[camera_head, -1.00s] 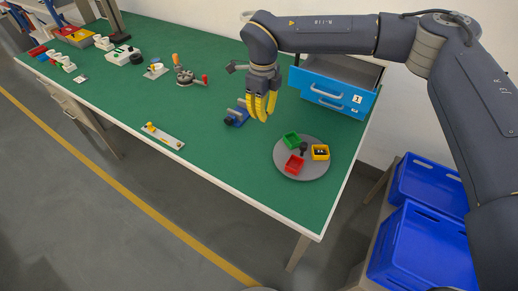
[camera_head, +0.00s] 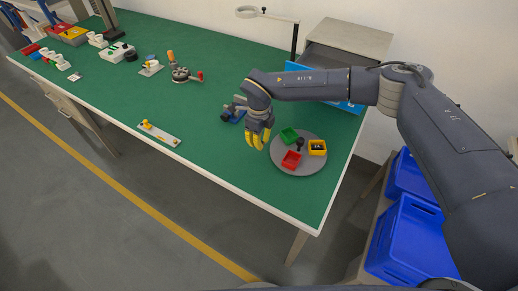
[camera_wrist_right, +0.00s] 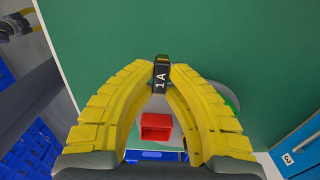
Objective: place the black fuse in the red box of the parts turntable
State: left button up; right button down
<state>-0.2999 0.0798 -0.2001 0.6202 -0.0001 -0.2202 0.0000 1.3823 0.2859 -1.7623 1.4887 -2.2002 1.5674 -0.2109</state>
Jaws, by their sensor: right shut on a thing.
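The black fuse (camera_wrist_right: 161,75), marked 1A, is pinched between the yellow fingertips of my right gripper (camera_wrist_right: 161,66). In the head view my right gripper (camera_head: 257,140) is above the table, just left of the parts turntable (camera_head: 309,168); the fuse cannot be made out there. The red box (camera_head: 291,160) sits on the turntable's front left part. In the wrist view the red box (camera_wrist_right: 155,127) shows between the fingers, beyond the fuse and apart from it.
The turntable also carries a green box (camera_head: 289,136), a yellow box (camera_head: 317,148) with small things inside and a black centre knob (camera_head: 300,143). Blue crates (camera_head: 408,240) are off the table's right end.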

aim_at(259, 153)
jog(key=shift+f, duration=2.2)
jog(key=shift+f, duration=0.2)
jog(key=c, duration=1.5)
grip_release()
jog(key=shift+o, duration=0.2)
jog(key=shift+r, duration=0.1)
notch_tip(259, 153, up, 11)
jog(key=shift+r, duration=0.2)
jog(key=shift+o, duration=0.7)
jog(key=shift+r, duration=0.45)
